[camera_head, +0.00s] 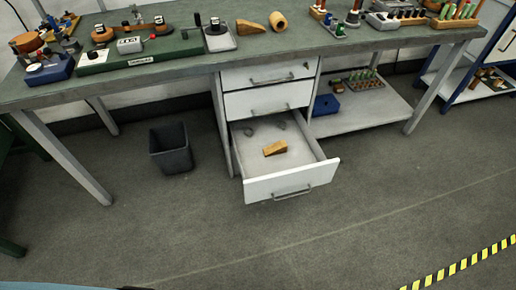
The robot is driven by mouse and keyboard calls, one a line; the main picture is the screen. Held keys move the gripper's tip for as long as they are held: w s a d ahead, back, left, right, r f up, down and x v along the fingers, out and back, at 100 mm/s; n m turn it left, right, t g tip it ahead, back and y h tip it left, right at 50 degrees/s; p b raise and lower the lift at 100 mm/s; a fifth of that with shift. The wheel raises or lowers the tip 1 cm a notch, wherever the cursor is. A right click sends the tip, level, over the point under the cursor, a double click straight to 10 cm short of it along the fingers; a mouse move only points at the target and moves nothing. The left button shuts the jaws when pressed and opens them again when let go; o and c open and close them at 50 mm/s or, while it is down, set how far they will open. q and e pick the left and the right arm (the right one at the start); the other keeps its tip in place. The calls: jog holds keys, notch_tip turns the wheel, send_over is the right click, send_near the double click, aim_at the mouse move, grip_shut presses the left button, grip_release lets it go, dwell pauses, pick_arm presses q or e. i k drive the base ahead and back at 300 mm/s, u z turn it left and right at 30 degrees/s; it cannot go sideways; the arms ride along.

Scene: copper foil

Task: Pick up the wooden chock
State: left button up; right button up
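A wooden chock (275,148), a small orange-brown wedge, lies in the open bottom drawer (291,186) of the workbench's drawer unit. It rests on the drawer floor near the middle. A second similar wooden wedge (250,27) lies on the bench top. Neither of my grippers shows in the head view. A small light blue shape at the bottom left edge cannot be made out clearly.
The workbench (200,62) carries instruments and a wooden roll (278,21). Two rings lie at the back of the drawer. A dark bin (171,148) stands left of the drawer. The floor in front is clear, up to a yellow-black stripe (462,264).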

aim_at(279, 147)
jog(key=u, duration=1.6)
jog(key=i, duration=1.4)
jog(key=z, duration=3.25)
